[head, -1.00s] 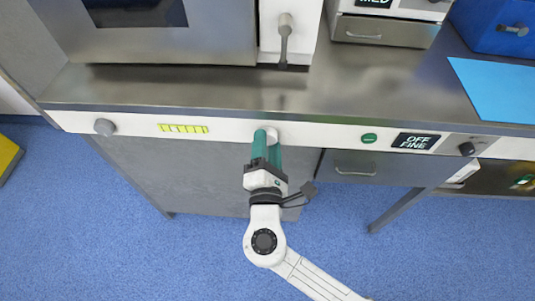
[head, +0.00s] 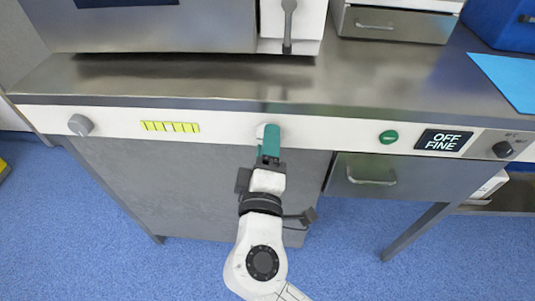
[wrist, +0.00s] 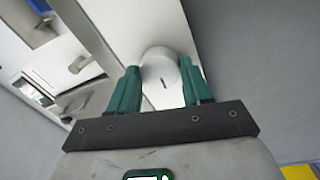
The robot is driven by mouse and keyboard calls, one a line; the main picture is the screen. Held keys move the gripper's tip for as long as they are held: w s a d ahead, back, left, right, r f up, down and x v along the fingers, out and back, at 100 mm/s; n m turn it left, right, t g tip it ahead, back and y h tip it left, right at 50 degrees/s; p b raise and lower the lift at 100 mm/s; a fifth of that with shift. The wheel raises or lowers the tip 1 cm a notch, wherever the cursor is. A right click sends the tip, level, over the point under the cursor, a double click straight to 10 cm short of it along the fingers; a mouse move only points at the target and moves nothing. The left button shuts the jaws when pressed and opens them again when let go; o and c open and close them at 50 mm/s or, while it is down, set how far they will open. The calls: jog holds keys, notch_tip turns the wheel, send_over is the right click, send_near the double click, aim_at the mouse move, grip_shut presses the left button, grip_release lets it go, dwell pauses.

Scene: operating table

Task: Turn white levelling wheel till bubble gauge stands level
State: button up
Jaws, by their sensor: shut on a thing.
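The white levelling wheel (wrist: 158,68) is a round knob with a short dark mark on its face. It sits on the white front rail of the table; in the head view only a sliver of the wheel (head: 261,130) shows past my fingers. My gripper (head: 270,132) has green fingers, one on each side of the wheel in the wrist view, shut on it. The bubble gauge (head: 169,127) is a yellow strip with dark dividing lines, left of the wheel on the same rail. A paler patch shows near its middle; the exact bubble position is too small to tell.
A grey knob (head: 80,125) is left of the gauge. Right of the wheel are a green button (head: 388,137), a display (head: 443,141) reading OFF FINE and a dark knob (head: 502,149). A drawer (head: 365,176) sits below the rail. The steel worktop (head: 180,80) is clear in front.

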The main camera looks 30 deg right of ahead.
jog(key=shift+m+b, duration=0.45)
jog(key=shift+m, duration=0.25)
jog(key=o, duration=1.1)
jog(key=shift+c, duration=0.2)
jog(key=r+v, duration=0.1)
jog(key=v, duration=0.9)
jog(key=shift+s+a+f+p, duration=0.3)
jog(key=shift+f, duration=0.2)
